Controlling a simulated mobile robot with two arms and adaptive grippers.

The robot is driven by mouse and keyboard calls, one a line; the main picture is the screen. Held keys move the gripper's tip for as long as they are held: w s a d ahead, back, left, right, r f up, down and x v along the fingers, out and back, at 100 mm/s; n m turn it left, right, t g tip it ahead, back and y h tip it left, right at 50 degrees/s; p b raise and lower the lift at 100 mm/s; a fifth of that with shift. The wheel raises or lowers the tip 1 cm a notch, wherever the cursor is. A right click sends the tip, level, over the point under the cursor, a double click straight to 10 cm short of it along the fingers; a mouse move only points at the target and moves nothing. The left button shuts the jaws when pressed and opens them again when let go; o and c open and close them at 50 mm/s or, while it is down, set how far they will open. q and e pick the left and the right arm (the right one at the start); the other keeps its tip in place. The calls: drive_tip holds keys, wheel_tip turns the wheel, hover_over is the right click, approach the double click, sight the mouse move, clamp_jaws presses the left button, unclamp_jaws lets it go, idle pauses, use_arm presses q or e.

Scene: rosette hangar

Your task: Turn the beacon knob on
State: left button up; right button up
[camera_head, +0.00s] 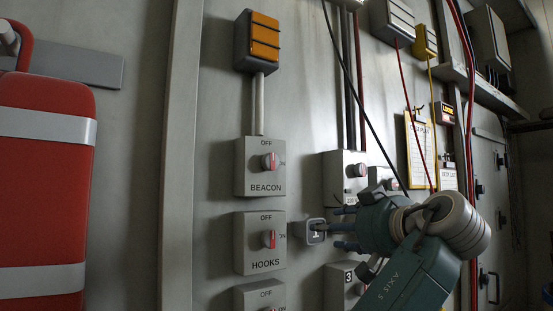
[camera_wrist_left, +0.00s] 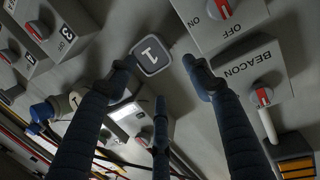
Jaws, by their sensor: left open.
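The BEACON box (camera_head: 260,182) is on the wall left of centre, with a knob (camera_head: 268,162) that has a red stripe. The stripe looks near upright, toward OFF; ON is at its right. In the left wrist view the BEACON box (camera_wrist_left: 245,65) is upside down at right, with its knob (camera_wrist_left: 263,97). My left gripper (camera_head: 340,229) is open, below and right of the BEACON box and right of the HOOKS box. In its wrist view the fingers (camera_wrist_left: 160,90) are spread with nothing between them. My right gripper is not in view.
The HOOKS box (camera_head: 258,256) is below BEACON, with another switch box (camera_head: 258,297) under it. A grey tag marked 1 (camera_head: 315,237) is by the fingertips; contact cannot be told. An orange lamp (camera_head: 264,42) is above. A red padded panel (camera_head: 45,190) is at left.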

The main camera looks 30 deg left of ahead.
sight(273, 161)
use_arm(q)
drive_tip(key=s+r+n+g+y, duration=0.25)
drive_tip(key=s+r+n, duration=0.25)
drive_tip(key=s+r, duration=0.8)
drive_tip(key=p+x, duration=0.1)
drive_tip(key=x, duration=0.2)
drive_tip(key=w+r+p+x, duration=0.1)
drive_tip(key=x, duration=0.3)
drive_tip(key=r+p+x, duration=0.1)
drive_tip(key=p+x, duration=0.1)
drive_tip(key=x, duration=0.2)
drive_tip(key=shift+w+d, duration=0.3)
drive_tip(key=shift+w, duration=0.1)
drive_tip(key=shift+w+a+f, duration=0.15)
drive_tip(key=shift+w+a, duration=0.2)
drive_tip(key=shift+a, duration=0.3)
drive_tip(key=shift+c, duration=0.5)
drive_tip(key=c, duration=0.9)
drive_tip(key=shift+t, duration=0.25)
drive_tip(key=shift+c, duration=0.7)
